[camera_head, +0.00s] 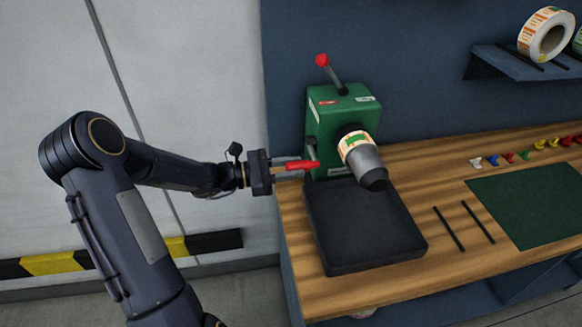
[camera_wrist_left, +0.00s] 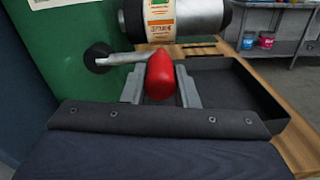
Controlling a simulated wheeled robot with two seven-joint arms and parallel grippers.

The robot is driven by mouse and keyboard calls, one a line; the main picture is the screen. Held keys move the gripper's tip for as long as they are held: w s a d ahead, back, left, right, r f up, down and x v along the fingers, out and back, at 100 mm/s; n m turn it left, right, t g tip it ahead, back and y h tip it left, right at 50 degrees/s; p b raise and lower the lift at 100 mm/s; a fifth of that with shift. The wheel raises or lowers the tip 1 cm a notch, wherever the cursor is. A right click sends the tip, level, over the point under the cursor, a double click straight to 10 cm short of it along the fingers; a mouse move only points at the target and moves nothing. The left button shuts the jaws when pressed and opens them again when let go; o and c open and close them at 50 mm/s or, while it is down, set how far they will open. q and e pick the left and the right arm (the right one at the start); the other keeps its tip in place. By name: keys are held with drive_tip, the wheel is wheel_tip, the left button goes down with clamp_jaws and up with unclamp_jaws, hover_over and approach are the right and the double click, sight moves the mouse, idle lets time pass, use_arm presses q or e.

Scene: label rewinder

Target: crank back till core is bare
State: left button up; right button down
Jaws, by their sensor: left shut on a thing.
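A band of printed labels (camera_head: 357,148) is around the core near the housing; the band also shows in the left wrist view (camera_wrist_left: 159,20). My left gripper (camera_head: 296,165) is shut on the red crank handle (camera_head: 303,165) at the housing's left side. In the left wrist view the red handle (camera_wrist_left: 160,75) sits between the two fingers, with the metal crank arm beside it. My right gripper is not in view.
A red-knobbed lever (camera_head: 322,61) rises from the top of the housing. Two black rods (camera_head: 449,229) and a green mat (camera_head: 530,204) lie to the right, with several small coloured pieces (camera_head: 508,156) behind. A label roll (camera_head: 546,34) stands on a wall shelf.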

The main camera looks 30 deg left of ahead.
use_arm(q)
clamp_jaws()
